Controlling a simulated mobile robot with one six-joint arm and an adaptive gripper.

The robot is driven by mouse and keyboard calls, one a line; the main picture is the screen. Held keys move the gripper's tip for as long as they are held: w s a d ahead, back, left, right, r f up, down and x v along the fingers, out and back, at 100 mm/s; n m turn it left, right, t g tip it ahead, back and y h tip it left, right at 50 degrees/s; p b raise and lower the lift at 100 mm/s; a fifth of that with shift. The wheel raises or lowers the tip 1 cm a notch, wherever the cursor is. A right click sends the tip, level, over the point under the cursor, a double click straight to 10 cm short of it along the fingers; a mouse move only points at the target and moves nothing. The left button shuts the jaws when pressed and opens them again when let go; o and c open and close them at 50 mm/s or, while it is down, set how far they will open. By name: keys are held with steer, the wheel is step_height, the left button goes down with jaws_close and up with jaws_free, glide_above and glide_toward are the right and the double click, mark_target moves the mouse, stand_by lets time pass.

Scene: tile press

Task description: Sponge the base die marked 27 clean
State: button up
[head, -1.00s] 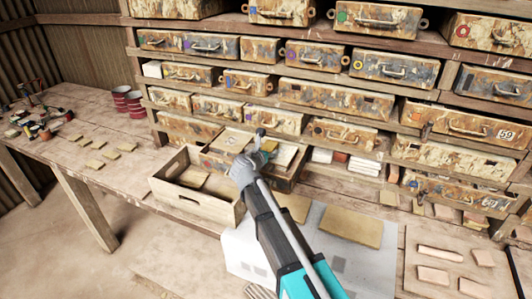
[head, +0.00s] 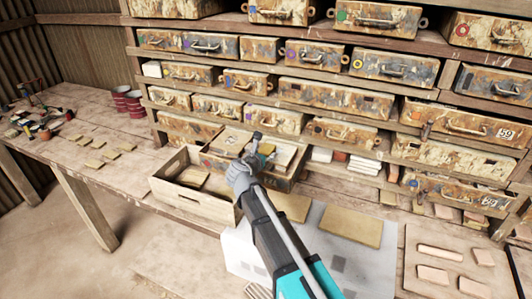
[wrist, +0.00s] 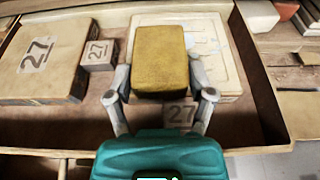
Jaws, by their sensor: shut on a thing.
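My gripper (wrist: 163,88) is shut on a yellow-brown sponge (wrist: 161,60), one finger on each side of it. The sponge is over a pale, flat die with raised lines (wrist: 214,38); I cannot tell whether they touch. A dark 27 on a small brown square (wrist: 181,114) shows just in front of that die. To the left lie a large tan block marked 27 (wrist: 38,60) and a small block marked 27 (wrist: 98,52). All are inside an open drawer (wrist: 40,140). In the head view my gripper (head: 267,157) is over this drawer, and its fingers are hard to make out.
A wooden crate (head: 190,205) stands just left of the drawer. Shelves of closed drawers (head: 335,98) rise behind. Tan slabs (head: 350,226) lie at the front right, and pinkish tiles (head: 440,253) further right. Small tiles and red tins (head: 128,103) are on the left bench.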

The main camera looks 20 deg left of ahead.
stand_by(0.5)
steer(key=shift+w, duration=1.45)
steer(key=shift+s, duration=0.1)
steer(key=shift+s+d+f, duration=0.1)
steer(key=shift+s+f, duration=0.05)
steer(key=shift+s, duration=1.4)
steer(key=shift+w, duration=1.65)
